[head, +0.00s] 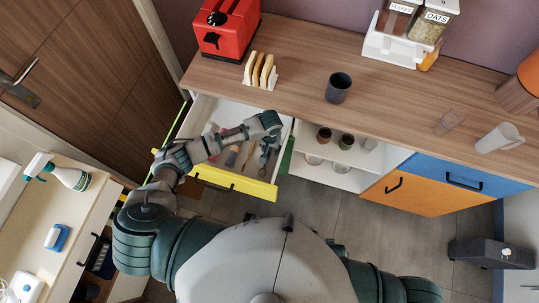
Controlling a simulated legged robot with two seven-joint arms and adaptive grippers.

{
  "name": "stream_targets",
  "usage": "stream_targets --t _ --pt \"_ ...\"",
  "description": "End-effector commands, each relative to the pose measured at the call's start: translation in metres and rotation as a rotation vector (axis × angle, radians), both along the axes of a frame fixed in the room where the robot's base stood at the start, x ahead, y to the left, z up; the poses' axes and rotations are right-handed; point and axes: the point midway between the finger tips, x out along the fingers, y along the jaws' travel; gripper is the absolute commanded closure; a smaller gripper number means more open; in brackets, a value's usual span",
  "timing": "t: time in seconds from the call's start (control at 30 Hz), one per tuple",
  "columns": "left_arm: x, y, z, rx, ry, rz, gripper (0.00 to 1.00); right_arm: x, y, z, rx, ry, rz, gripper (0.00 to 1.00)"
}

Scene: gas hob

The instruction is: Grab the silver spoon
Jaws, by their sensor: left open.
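An open yellow-fronted drawer (235,184) holds several small utensils. Thin grey utensils (248,155) lie toward its right side; they are too small to tell which is the silver spoon. My left arm reaches over the drawer from the left. My left gripper (270,136) is open above the drawer's right part, close to the grey utensils. It hides part of the drawer's contents, and I cannot tell whether it touches any of them. My right gripper is out of view.
The wooden counter (300,60) behind the drawer carries a red toaster (226,28), a toast rack (260,72), a dark cup (338,88) and a white pitcher (498,138). Open shelves (335,178) stand right of the drawer. A side cabinet with a spray bottle (72,177) is at left.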

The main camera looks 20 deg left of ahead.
Motion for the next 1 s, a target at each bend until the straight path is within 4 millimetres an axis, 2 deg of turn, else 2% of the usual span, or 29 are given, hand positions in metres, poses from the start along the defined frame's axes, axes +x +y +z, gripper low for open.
stream_targets --t 0.1,0.3,0.33,0.5,0.83,0.93,1.0 --pt "0.000 0.000 -0.010 0.001 0.000 0.000 0.55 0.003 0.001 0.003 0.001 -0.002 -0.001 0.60" --pt "0.000 -0.001 -0.009 0.003 -0.001 -0.001 0.55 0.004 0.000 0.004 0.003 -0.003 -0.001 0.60" --pt "0.000 -0.002 -0.009 0.003 -0.001 -0.001 0.58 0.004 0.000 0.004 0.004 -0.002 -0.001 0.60" --pt "0.000 -0.003 -0.009 0.004 0.000 -0.001 1.00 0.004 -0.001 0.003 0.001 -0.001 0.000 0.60" --pt "0.000 0.000 -0.008 0.002 -0.001 0.000 1.00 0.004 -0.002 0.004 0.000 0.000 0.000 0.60" --pt "0.000 0.000 0.000 0.001 -0.002 0.000 1.00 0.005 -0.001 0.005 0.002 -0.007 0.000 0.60" --pt "0.001 -0.001 0.012 0.000 -0.004 0.000 1.00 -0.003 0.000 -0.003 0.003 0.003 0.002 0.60"
